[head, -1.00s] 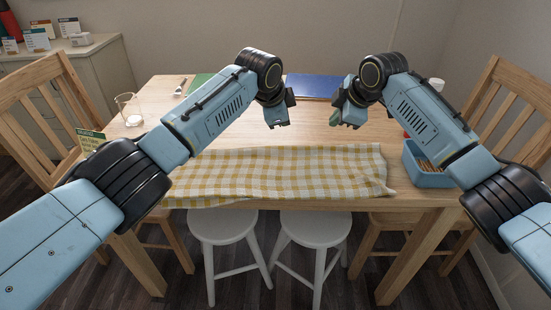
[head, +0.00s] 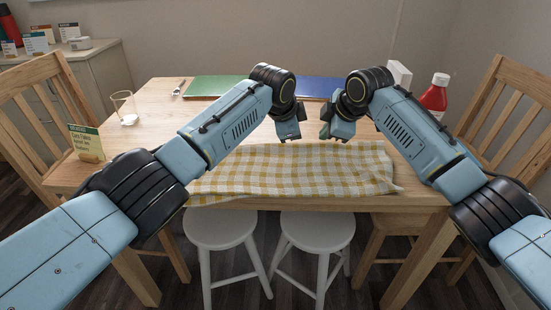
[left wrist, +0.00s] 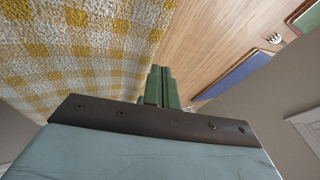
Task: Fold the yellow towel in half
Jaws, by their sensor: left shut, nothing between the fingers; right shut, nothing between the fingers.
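The yellow and white checked towel (head: 290,175) lies as a wide, short strip along the table's front edge, with slight ripples. My left arm covers its left part in the head view. It also fills the upper left of the left wrist view (left wrist: 75,50). My left gripper (head: 289,137) is shut and empty, by the towel's far edge near its middle. Its green fingers (left wrist: 160,85) show together in the left wrist view. My right gripper (head: 328,132) is shut and empty, just right of the left one, by the same far edge. Contact with the cloth cannot be told.
A green board (head: 215,86) and a blue board (head: 320,88) lie at the back of the table. A glass (head: 124,106) and a card (head: 87,143) stand at the left. A red bottle (head: 434,97) stands behind my right arm. White stools (head: 318,229) stand in front.

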